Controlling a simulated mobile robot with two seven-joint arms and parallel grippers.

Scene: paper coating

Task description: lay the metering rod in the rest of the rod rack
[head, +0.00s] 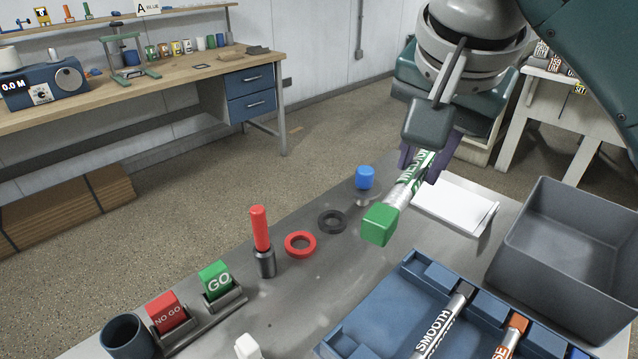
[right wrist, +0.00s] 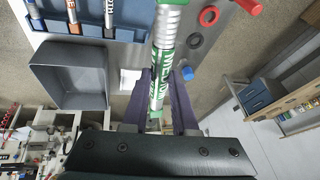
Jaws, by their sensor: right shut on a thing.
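My right gripper (head: 418,160) is shut on the metering rod (head: 406,186), a silvery rod with a green and white label and a green block at its near end. The rod is held tilted above the grey bench, its green end toward the viewer. In the right wrist view the rod (right wrist: 162,60) runs up between the purple fingers (right wrist: 160,100). The blue rod rack (head: 372,330) lies at the lower right of the head view, apart from the held rod. It holds a rod marked SMOOTH (head: 442,328) and an orange-banded rod (head: 511,335). My left gripper is not in view.
A black ring (head: 332,222), red ring (head: 300,244), red-handled tool (head: 260,230), blue-capped item (head: 365,178) and GO (head: 215,279) and NO GO (head: 167,313) gauges stand on the bench.

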